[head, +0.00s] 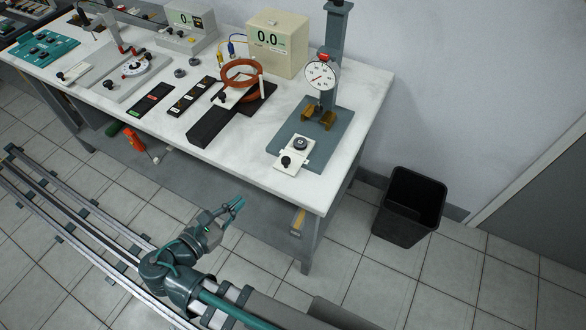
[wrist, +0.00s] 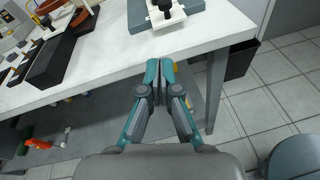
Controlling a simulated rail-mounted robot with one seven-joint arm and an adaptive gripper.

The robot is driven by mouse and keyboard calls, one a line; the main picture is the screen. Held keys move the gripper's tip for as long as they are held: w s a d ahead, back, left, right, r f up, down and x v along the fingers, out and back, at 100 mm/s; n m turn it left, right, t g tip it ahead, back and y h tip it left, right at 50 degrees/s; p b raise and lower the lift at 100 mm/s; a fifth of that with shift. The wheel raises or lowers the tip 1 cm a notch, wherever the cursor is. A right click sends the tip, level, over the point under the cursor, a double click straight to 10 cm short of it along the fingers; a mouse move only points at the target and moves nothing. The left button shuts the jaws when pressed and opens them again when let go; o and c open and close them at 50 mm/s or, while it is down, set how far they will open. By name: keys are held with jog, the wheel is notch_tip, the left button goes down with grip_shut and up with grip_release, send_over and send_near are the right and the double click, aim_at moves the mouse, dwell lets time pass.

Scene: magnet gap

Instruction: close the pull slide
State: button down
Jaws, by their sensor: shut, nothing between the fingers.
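A white slide plate (head: 290,163) with a black knob lies at the front of a grey base plate (head: 335,135) on the bench and sticks out past its front edge. I take it to be the pull slide. In the wrist view the slide plate (wrist: 160,19) shows at the top, partly cut off. A dark round piece (head: 300,144) sits on its rear part. Behind it are brass-coloured blocks (head: 319,118) below a dial gauge. My gripper (head: 239,203) is shut and empty, in front of the bench, apart from the slide. It also shows in the wrist view (wrist: 160,70).
The white bench top (head: 225,149) has a clear strip along its front edge. A black block with orange coils (head: 240,72) stands left of the base plate. A grey column (head: 335,45) carries the dial gauge (head: 320,76). A black bin (head: 408,205) stands right of the bench.

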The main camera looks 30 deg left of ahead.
jog(key=d+r+n+t, duration=0.1)
jog(key=r, duration=0.1)
jog(key=n+p, duration=0.1)
jog(key=p, duration=0.1)
send_near(283, 162)
jog(key=shift+h, duration=0.4)
jog(key=x, duration=0.7)
jog(key=shift+w+a+f, duration=0.1)
jog(key=shift+a+f, duration=0.1)
jog(key=shift+a, duration=0.05)
